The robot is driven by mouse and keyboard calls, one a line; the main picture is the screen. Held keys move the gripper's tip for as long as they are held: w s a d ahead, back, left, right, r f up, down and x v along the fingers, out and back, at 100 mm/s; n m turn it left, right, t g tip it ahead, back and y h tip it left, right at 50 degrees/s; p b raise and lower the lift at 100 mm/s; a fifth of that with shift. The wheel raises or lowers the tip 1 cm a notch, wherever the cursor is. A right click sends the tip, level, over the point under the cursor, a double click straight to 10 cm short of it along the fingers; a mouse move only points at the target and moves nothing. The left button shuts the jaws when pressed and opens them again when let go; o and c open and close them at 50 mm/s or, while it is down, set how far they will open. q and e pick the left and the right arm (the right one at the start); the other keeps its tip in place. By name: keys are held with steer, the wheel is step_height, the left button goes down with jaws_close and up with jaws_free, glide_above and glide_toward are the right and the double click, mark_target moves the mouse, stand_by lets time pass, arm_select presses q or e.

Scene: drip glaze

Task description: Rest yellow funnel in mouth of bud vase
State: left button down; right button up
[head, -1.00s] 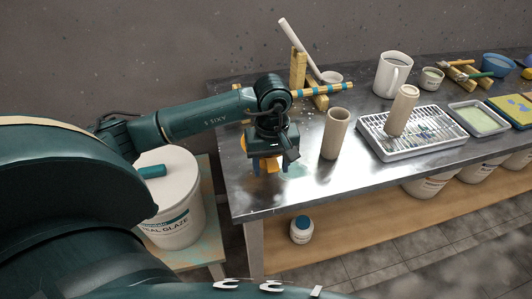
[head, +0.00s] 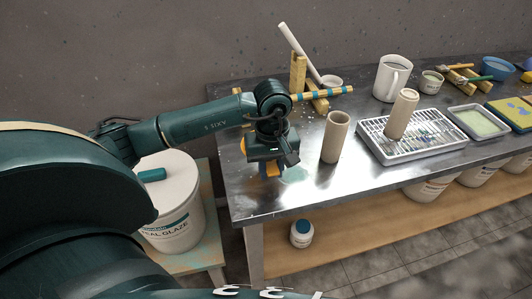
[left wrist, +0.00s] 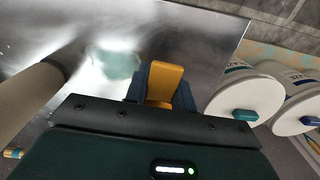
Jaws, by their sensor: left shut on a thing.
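My left gripper (head: 272,170) points down over the table's near left end. It is shut on the yellow funnel (left wrist: 165,83), whose yellow part shows between the dark blue fingers in the left wrist view. In the head view most of the funnel is hidden by the gripper. A beige cylinder-shaped vessel (head: 336,137) stands upright just right of the gripper; it also shows at the left of the wrist view (left wrist: 28,95). Another beige vessel (head: 402,113) leans slightly on the wire-rack tray. I cannot tell for certain which is the bud vase. My right gripper is not in view.
The rack tray (head: 445,143) lies right of the upright vessel. A wooden stand (head: 299,75) with a white rod and a striped stick (head: 325,93) stand behind the gripper. A white mug (head: 391,78) is farther back. A lidded glaze bucket (head: 175,215) stands left of the table (head: 300,205).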

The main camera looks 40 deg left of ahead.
arm_select(q)
steer(key=shift+r, duration=0.1)
stand_by(0.3)
steer(key=shift+r+p, duration=0.45)
steer(key=shift+r, duration=0.3)
steer(key=shift+r, duration=0.15)
steer(key=shift+r, duration=0.1)
steer(key=shift+r+p, duration=1.35)
steer(key=shift+r, duration=1.1)
